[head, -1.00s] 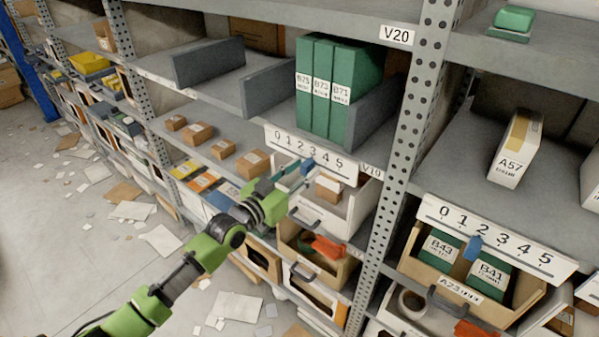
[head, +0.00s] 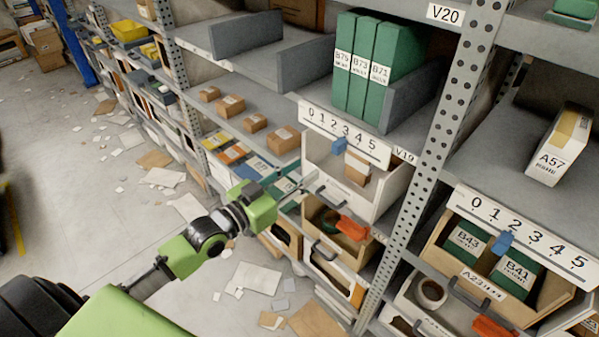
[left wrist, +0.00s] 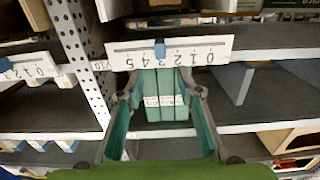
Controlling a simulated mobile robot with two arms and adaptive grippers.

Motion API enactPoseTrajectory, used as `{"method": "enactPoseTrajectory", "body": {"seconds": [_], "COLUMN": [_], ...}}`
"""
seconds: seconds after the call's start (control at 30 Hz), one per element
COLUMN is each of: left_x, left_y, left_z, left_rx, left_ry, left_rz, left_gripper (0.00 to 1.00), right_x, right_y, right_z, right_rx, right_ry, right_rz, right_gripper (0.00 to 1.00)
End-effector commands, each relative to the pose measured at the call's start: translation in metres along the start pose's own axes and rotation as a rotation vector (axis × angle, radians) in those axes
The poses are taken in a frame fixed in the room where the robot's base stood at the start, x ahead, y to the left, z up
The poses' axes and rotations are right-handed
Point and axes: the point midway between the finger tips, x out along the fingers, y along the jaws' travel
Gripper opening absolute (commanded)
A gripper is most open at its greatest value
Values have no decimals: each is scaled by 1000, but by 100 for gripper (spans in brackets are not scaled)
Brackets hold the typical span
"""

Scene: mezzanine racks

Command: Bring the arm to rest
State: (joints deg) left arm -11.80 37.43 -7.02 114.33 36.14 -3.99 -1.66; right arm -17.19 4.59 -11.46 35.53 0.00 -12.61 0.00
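My left arm reaches in from the lower left of the head view. Its gripper (head: 302,186) hangs in front of the open white drawer below the V19 scale strip (head: 345,135), apart from the blue slider (head: 339,145). The slider sits near the 3. In the left wrist view, which looks upside down, the two fingers of the gripper (left wrist: 162,95) are spread with nothing between them. The strip (left wrist: 215,48), the slider (left wrist: 160,48) and green binders (left wrist: 165,90) show beyond them. My right gripper is in neither view.
A perforated rack post (head: 440,130) stands right of the drawer (head: 385,195). A second strip (head: 540,240) with a blue slider hangs right of it. Small cardboard boxes (head: 285,139) line the shelf behind. The aisle floor (head: 90,220) at left is open, with scattered paper.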

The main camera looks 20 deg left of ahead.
Motion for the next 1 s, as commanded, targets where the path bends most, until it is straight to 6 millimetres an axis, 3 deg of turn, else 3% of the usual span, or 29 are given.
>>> {"method": "enactPoseTrajectory", "body": {"seconds": [0.43, 0.57, 0.67, 0.77, 1.0], "left_x": [0, 0, -4, -16, -76], "left_y": [0, -8, -24, -41, -51], "left_z": [1, 24, 74, 145, 320], "left_rx": [0, -5, -10, -16, -33], "left_ry": [-1, -35, -109, -221, -518], "left_rz": [-1, -24, -71, -129, -231], "left_gripper": [33, 33, 33, 33, 33], "right_x": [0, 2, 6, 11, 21], "right_y": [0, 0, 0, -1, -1], "right_z": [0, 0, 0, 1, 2], "right_rx": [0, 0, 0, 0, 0], "right_ry": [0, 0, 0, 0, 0], "right_rz": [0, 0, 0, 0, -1], "right_gripper": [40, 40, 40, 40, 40]}}
